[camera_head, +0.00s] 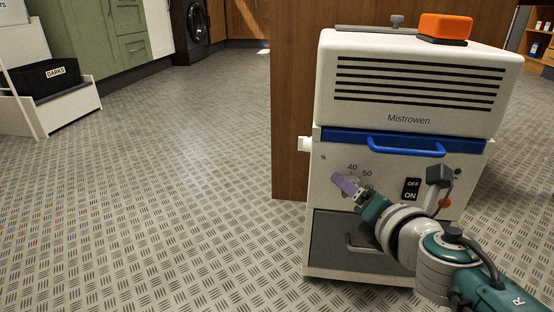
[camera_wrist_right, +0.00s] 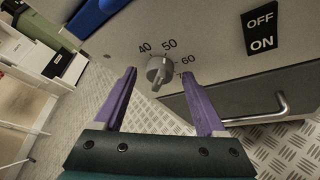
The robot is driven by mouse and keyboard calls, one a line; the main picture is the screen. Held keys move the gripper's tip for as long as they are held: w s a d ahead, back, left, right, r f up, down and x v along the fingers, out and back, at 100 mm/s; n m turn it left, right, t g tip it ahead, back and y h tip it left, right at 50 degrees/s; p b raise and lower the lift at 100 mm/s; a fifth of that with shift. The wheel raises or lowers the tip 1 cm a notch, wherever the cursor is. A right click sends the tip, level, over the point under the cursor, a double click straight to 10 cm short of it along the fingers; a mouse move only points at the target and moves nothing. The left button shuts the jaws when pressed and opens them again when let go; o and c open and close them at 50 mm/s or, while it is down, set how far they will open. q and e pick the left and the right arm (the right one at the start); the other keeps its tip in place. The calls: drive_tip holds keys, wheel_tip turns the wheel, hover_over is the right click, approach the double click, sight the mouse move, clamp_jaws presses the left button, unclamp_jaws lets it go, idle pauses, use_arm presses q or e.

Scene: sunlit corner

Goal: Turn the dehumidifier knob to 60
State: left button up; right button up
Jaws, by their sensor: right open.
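The white dehumidifier (camera_head: 418,85) stands on the right in the head view, with its control panel facing me. In the right wrist view its grey knob (camera_wrist_right: 158,72) has the numbers 40, 50, 60 and 70 around it. My right gripper (camera_wrist_right: 160,76) is open, with one purple finger on each side of the knob and visible gaps between. In the head view my right gripper (camera_head: 346,184) covers most of the knob. My left gripper is not in view.
A black OFF/ON switch (camera_head: 411,189) is right of the dial. A blue handle (camera_head: 405,150) lies above it and a grey drawer (camera_head: 335,245) below. An orange object (camera_head: 445,27) sits on top. The patterned floor (camera_head: 180,170) to the left is clear.

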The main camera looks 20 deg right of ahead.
clamp_jaws()
idle(0.5)
drive_tip(key=shift+f+m+t+y+b, duration=0.2)
drive_tip(key=shift+m+t+b, duration=0.8)
drive_tip(key=shift+m+b, duration=1.1)
drive_tip(key=shift+f+m+t+y+b, duration=0.1)
drive_tip(key=shift+m+t+y+b, duration=0.2)
drive_tip(key=shift+m+t+b, duration=1.25)
drive_tip(key=shift+m+g+b, duration=0.35)
drive_tip(key=shift+g+b, duration=0.1)
drive_tip(key=shift+b, duration=0.4)
